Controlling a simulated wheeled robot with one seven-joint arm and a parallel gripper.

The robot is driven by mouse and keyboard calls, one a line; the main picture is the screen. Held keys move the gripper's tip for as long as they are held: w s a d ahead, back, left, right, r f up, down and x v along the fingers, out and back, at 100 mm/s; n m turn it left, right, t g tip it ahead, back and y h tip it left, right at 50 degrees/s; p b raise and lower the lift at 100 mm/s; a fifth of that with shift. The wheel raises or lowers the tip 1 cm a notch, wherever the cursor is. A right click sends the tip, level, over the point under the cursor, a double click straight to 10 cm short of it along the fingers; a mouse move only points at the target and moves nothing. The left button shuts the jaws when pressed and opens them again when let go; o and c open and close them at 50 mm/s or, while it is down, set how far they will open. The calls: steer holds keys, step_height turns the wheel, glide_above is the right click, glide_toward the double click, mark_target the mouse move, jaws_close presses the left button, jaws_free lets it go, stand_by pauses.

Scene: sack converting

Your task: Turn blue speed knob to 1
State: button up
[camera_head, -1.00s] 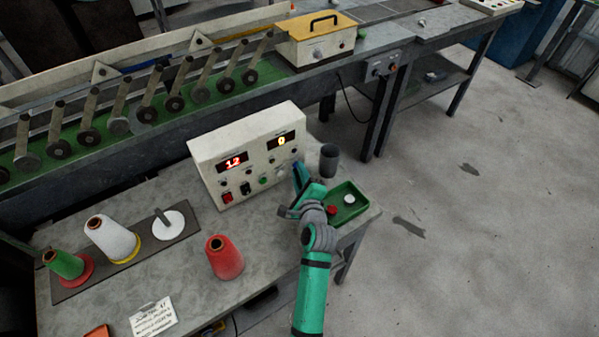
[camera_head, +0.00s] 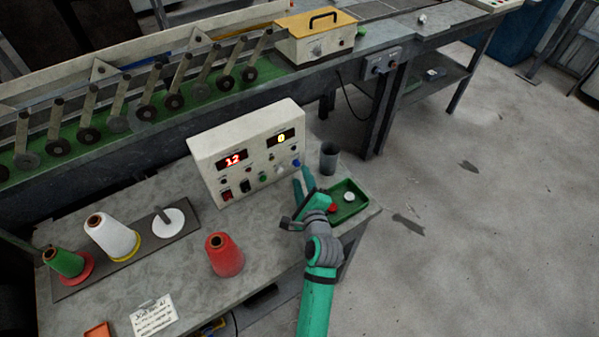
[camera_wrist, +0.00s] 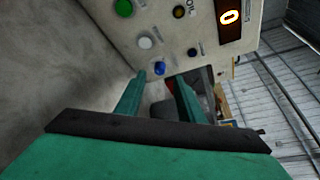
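The blue speed knob (camera_head: 296,162) is at the lower right of the cream control box's front (camera_head: 248,158), and it also shows in the wrist view (camera_wrist: 160,68). Its pointer is too small to read. The right display (camera_head: 282,138) reads 0, also in the wrist view (camera_wrist: 230,17). My gripper (camera_head: 302,176) is in front of the box's right end, below the knob. In the wrist view my gripper (camera_wrist: 160,79) is open, with its two green fingers apart. The knob lies just beyond the fingertips, within the gap's width, and nothing is held.
The left display (camera_head: 233,160) reads 12. A green tray (camera_head: 362,211) with a red and a white piece sits right of my gripper. A grey cup (camera_head: 328,158) stands behind it. A red cone (camera_head: 224,256) stands left on the table.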

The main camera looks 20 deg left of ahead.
steer(key=v, duration=0.6)
stand_by(0.5)
